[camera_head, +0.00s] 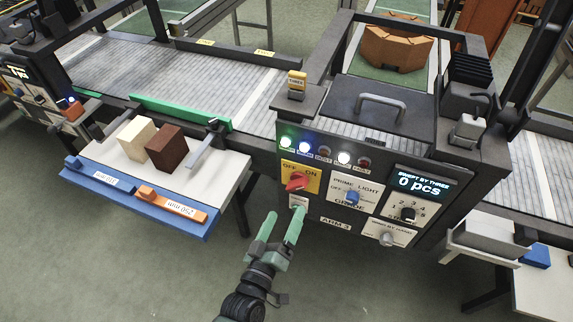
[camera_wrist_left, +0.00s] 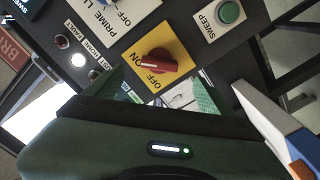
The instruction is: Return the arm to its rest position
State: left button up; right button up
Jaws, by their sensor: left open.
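My left gripper (camera_head: 286,212) is open, its two green fingers in front of the lower left part of the dark control panel (camera_head: 330,212). No object shows between the fingers. A fingertip lies just below the red knob (camera_head: 296,181) in the picture, over part of a small white plate (camera_head: 298,201); I cannot tell whether it touches. In the left wrist view the red knob (camera_wrist_left: 157,64) sits on a yellow OFF/ON plate (camera_wrist_left: 172,38), with a green SWEEP button (camera_wrist_left: 229,12) beside it. My right gripper is not in view.
A white shelf (camera_head: 110,160) at left holds a cream block (camera_head: 137,138) and a dark brown block (camera_head: 167,147). A grey conveyor (camera_head: 180,80) runs behind. The panel's display (camera_head: 420,187) reads 0 pcs. Open floor (camera_head: 120,270) lies at lower left.

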pick_arm(q)
jog(key=s+a+f+m+g+y+b, duration=0.1)
jog(key=s+a+f+m+g, duration=0.2)
jog(key=f, duration=0.8)
jog(key=s+a+f+g+y, duration=0.1)
jog(key=s+a+f+g, duration=0.2)
jog(key=s+f, duration=0.5)
jog(key=s+a+f+m+g+y+b, duration=0.1)
jog(key=s+a+f+m+g, duration=0.15)
jog(key=f, duration=1.05)
jog(key=s+a+f+g+y, duration=0.1)
jog(key=s+a+f+g, duration=0.1)
jog(key=s+a+f, duration=0.2)
jog(key=s+a+f+m+g, duration=0.1)
jog(key=s+a+f+g, duration=0.2)
jog(key=s, duration=0.8)
jog(key=s+a+f+m+g+y+b, duration=0.1)
jog(key=s+a+f+g, duration=0.1)
jog(key=s+a+f, duration=0.3)
notch_tip(320, 180, down, 2)
jog(key=s, duration=0.2)
jog(key=shift+s+g+y, duration=0.3)
jog(key=shift+s+g, duration=0.05)
jog(key=shift+a, duration=0.1)
